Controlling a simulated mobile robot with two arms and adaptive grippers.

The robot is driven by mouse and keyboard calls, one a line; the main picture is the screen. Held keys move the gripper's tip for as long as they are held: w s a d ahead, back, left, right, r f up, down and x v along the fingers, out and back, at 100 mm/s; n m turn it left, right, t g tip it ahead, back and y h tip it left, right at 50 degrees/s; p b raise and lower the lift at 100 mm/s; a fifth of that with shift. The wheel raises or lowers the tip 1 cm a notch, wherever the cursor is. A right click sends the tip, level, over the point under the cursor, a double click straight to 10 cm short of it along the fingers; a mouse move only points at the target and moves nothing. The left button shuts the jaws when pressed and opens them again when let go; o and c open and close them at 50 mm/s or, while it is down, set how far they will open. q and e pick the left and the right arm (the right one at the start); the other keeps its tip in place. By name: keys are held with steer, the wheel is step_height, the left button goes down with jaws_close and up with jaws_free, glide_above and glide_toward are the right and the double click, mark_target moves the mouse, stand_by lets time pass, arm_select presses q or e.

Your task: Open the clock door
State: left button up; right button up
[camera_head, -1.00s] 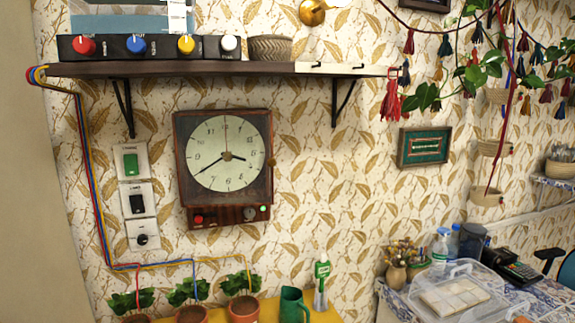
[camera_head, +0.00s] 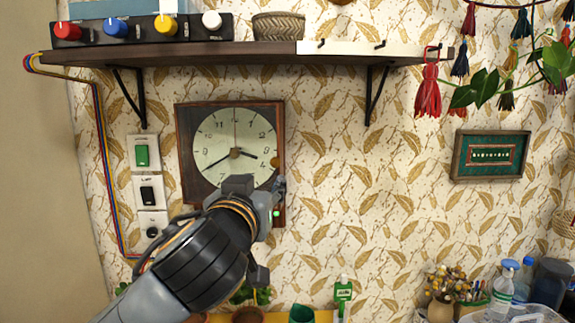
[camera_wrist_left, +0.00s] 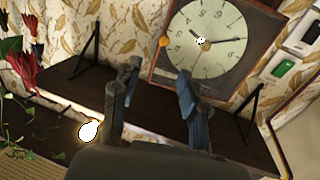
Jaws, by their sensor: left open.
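The wall clock (camera_head: 222,134) has a dark wooden frame and a pale round face. Its door looks shut in the head view. A small round orange-brown knob (camera_head: 275,162) sits on its right edge. My left gripper (camera_head: 259,187) is in front of the clock's lower right part and hides much of the panel below the face. In the left wrist view the clock (camera_wrist_left: 205,40) appears rotated. The knob (camera_wrist_left: 163,41) shows beyond and between the fingertips of the open, empty left gripper (camera_wrist_left: 158,77), apart from them. My right gripper is not in view.
A wooden shelf (camera_head: 220,54) on black brackets runs above the clock, with a box of coloured knobs (camera_head: 140,29) and a basket (camera_head: 278,25). Wall switches (camera_head: 144,153) are to the left. The wall right of the clock is free up to a small framed picture (camera_head: 491,155).

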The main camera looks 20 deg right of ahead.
arm_select(q)
steer(key=p, duration=0.2)
glide_toward(275, 162)
steer(key=p+x, duration=0.2)
steer(key=x, duration=0.4)
steer(key=shift+w+d+r, duration=0.1)
steer(key=shift+w+d, duration=0.05)
steer(key=shift+w, duration=0.05)
steer(key=shift+p+x, duration=0.4)
steer(key=shift+x, duration=0.45)
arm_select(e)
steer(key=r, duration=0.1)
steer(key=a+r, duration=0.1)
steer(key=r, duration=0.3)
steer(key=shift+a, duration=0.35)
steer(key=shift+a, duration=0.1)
arm_select(q)
jaws_close()
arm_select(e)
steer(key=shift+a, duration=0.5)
